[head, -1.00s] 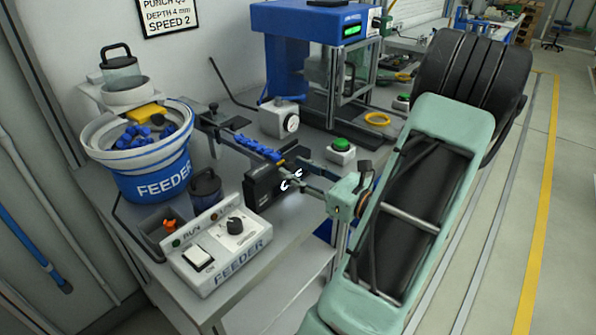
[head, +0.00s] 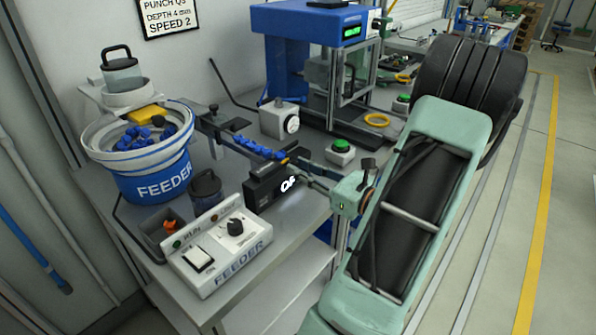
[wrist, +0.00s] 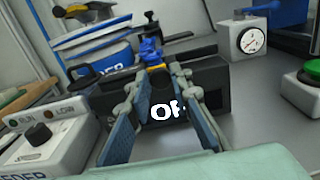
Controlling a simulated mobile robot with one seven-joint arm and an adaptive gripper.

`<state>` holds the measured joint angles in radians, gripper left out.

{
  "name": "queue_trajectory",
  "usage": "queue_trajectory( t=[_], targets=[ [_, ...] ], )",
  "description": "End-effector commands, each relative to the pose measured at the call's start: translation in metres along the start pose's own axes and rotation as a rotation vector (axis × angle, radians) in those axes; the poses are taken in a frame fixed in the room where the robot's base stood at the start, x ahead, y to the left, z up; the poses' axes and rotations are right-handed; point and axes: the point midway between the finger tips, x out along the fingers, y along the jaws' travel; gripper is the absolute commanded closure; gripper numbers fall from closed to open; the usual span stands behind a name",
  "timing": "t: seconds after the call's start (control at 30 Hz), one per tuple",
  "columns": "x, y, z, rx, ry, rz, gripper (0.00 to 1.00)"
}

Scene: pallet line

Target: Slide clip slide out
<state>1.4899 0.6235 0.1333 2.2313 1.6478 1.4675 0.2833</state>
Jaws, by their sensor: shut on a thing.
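A row of blue clips (head: 250,146) sits on a narrow rail from the feeder bowl to a black block (head: 262,192). A small yellow piece lies at the near end of the row; it also shows in the wrist view (wrist: 157,68). My gripper (wrist: 158,74) is shut on this yellow piece, with its fingertips at the rail's end, above the black block. Its fingers partly hide the white lettering on the block's face in the wrist view. In the head view, my arm reaches in from the right and the grip itself is small and hard to make out.
The feeder control box (head: 220,255) stands in front, at the bench edge. The blue feeder bowl (head: 150,175) is at the left. A dial box (head: 280,120), a green button (head: 341,146) and a blue press (head: 285,60) stand behind. Bench space between them is narrow.

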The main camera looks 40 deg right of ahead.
Motion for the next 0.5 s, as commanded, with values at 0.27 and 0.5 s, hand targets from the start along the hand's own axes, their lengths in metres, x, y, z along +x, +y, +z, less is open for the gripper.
queue_trajectory(
  t=[0.27, 0.5],
  targets=[
    [0.000, -0.051, 0.000, -0.003, 0.001, -0.002, 1.00],
    [-0.001, -0.064, 0.000, -0.001, 0.001, -0.003, 1.00]
  ],
)
